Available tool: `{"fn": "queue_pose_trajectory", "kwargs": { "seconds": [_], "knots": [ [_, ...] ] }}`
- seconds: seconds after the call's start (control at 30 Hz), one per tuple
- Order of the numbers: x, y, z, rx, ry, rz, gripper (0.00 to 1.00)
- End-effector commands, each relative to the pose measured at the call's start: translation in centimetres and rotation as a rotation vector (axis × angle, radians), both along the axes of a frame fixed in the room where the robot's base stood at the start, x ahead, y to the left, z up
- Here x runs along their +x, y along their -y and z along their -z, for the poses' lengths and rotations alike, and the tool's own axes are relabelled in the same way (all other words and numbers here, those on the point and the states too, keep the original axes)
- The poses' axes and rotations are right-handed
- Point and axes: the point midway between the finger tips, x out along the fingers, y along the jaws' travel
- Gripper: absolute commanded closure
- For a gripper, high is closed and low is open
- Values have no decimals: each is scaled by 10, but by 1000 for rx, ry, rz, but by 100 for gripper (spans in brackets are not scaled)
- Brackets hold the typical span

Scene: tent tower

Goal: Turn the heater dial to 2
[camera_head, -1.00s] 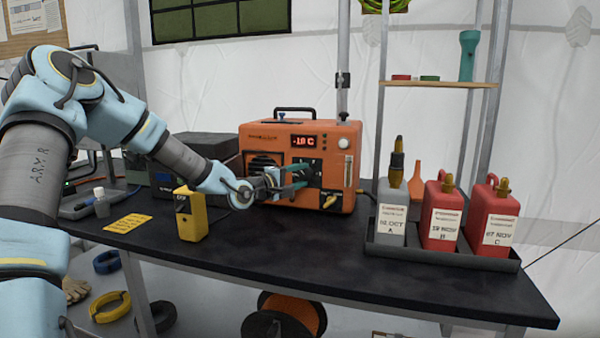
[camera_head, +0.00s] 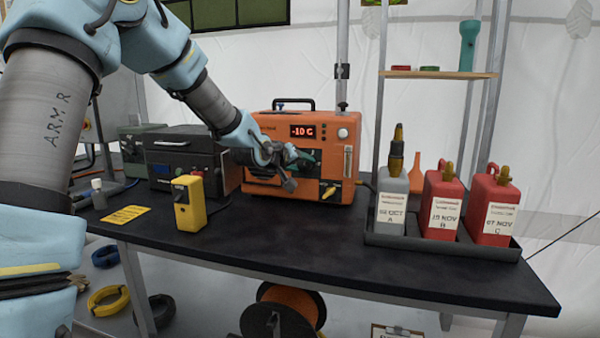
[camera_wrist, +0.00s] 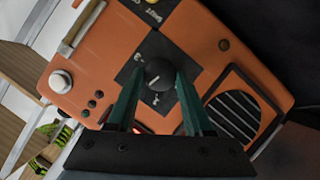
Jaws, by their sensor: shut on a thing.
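The orange heater (camera_head: 345,132) stands on the dark table, its front facing me with a red lit display (camera_head: 303,131). In the wrist view the heater (camera_wrist: 215,50) fills most of the picture. Its round black dial (camera_wrist: 159,72) sits on a dark panel with small white numerals, and a short pale mark shows on the dial. I cannot read surely which number the mark meets. My gripper (camera_wrist: 158,82) has its green fingers shut on the dial, one on each side. In the head view my gripper (camera_head: 299,160) is at the heater's front and hides the dial.
A yellow device (camera_head: 189,203) stands left of the heater, near a yellow card (camera_head: 124,215). A dark box (camera_head: 185,158) sits close behind my forearm. At the right a black tray (camera_head: 440,246) holds a grey bottle and two red cans. The table's front middle is clear.

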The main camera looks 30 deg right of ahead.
Motion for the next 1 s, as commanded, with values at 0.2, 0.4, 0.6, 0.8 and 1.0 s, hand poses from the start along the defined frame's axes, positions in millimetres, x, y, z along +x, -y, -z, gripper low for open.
{"fn": "queue_pose_trajectory", "kwargs": {
  "seconds": [0.2, 0.4, 0.6, 0.8, 1.0],
  "knots": [
    [-3, 3, 4, 115, 110, 3, 100],
    [-3, 3, 3, 187, 175, 2, 100],
    [-3, 3, 1, 225, 208, 1, 100],
    [-3, 3, 1, 236, 217, 1, 100],
    [-3, 3, 1, 237, 217, 1, 100]
  ]
}}
